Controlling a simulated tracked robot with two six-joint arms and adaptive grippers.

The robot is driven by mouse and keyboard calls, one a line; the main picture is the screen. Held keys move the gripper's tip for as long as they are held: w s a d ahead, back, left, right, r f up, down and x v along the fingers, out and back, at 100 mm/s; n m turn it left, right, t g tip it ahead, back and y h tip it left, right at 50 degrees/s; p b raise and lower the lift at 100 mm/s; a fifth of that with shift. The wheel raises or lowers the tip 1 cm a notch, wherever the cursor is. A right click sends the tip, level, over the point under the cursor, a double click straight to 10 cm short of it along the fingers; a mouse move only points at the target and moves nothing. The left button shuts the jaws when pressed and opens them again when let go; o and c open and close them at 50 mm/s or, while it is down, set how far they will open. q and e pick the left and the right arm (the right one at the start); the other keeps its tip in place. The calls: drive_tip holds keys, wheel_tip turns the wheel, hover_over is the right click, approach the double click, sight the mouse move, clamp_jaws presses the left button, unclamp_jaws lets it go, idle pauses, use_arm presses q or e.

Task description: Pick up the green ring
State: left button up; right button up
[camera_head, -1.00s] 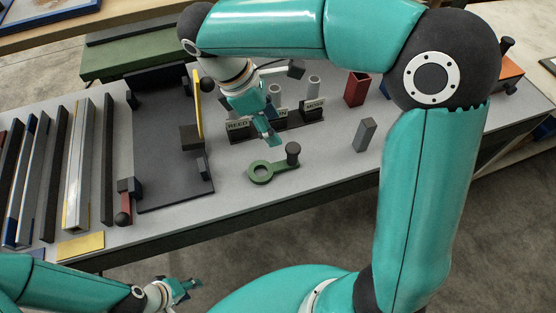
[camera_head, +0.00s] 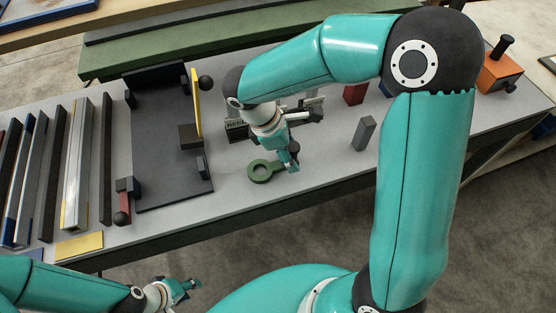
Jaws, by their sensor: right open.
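The green ring (camera_head: 259,171) lies flat on the grey table, with its short arm reaching right to a dark upright knob. My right gripper (camera_head: 291,162) is over the knob end of the ring piece and hides most of that knob. Its fingers look apart; I cannot tell whether they touch the knob. My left gripper (camera_head: 186,288) is at the lower left, in front of the table and well away from the ring. It is too small to tell its opening.
Labelled black holders (camera_head: 237,130) stand behind the ring, partly hidden by my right arm. A grey block (camera_head: 363,133) stands to the right, a red block (camera_head: 354,94) behind it. A dark plate fixture (camera_head: 160,165) is at the left. The table's front edge is close to the ring.

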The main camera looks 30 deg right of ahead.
clamp_jaws()
drive_tip(key=shift+r, duration=0.15)
idle(0.4)
